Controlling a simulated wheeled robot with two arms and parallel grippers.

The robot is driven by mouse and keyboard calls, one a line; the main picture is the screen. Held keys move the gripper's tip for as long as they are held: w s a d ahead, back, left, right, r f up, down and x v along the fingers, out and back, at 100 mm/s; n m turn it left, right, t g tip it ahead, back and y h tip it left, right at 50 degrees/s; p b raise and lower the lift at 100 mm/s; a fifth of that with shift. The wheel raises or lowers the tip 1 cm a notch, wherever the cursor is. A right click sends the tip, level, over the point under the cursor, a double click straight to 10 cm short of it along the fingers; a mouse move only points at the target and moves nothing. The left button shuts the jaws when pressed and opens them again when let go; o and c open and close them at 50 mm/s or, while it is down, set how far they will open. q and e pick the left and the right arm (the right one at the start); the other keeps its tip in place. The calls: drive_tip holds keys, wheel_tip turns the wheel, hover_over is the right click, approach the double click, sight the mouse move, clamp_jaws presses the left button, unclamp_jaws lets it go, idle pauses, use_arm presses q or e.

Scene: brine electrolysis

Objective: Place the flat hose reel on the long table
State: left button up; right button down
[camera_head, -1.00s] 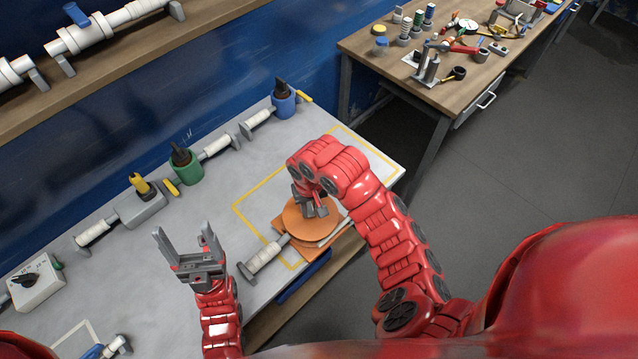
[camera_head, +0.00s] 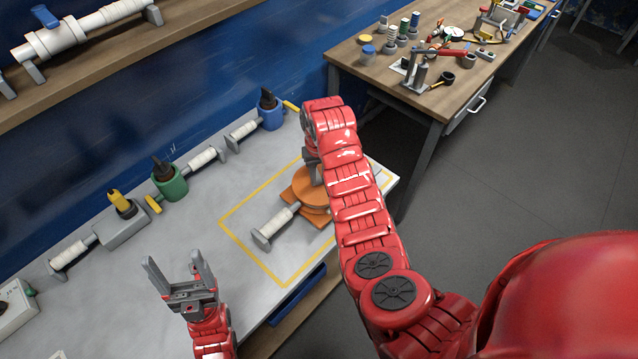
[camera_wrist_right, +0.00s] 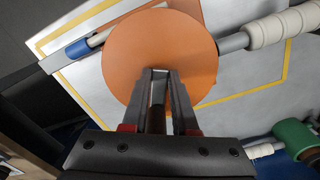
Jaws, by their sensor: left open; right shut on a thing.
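The flat hose reel (camera_head: 310,190), an orange disc on an orange base with a white pipe stub, is over the yellow outlined area (camera_head: 248,255) of the grey long table (camera_head: 185,235). Whether it touches the top is unclear. My right gripper (camera_head: 315,170) is shut on it from above; my arm hides its right side. In the right wrist view the fingers (camera_wrist_right: 160,78) close on a dark part in front of the orange disc (camera_wrist_right: 150,45). My left gripper (camera_head: 171,262) is open and empty near the table's front.
A green valve (camera_head: 171,184), a blue valve (camera_head: 270,112) and a grey box fitting (camera_head: 122,225) line the back of the grey table. A wooden workbench (camera_head: 420,105) with tools stands beyond a gap. A shelf with white pipes (camera_head: 80,38) is at upper left.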

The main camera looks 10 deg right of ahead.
sight(319, 180)
drive_tip(key=shift+w, duration=0.15)
drive_tip(key=shift+f+p, duration=1.2)
drive_tip(key=shift+f, duration=0.55)
drive_tip(key=shift+f, duration=0.1)
drive_tip(key=c, duration=0.7)
unclamp_jaws()
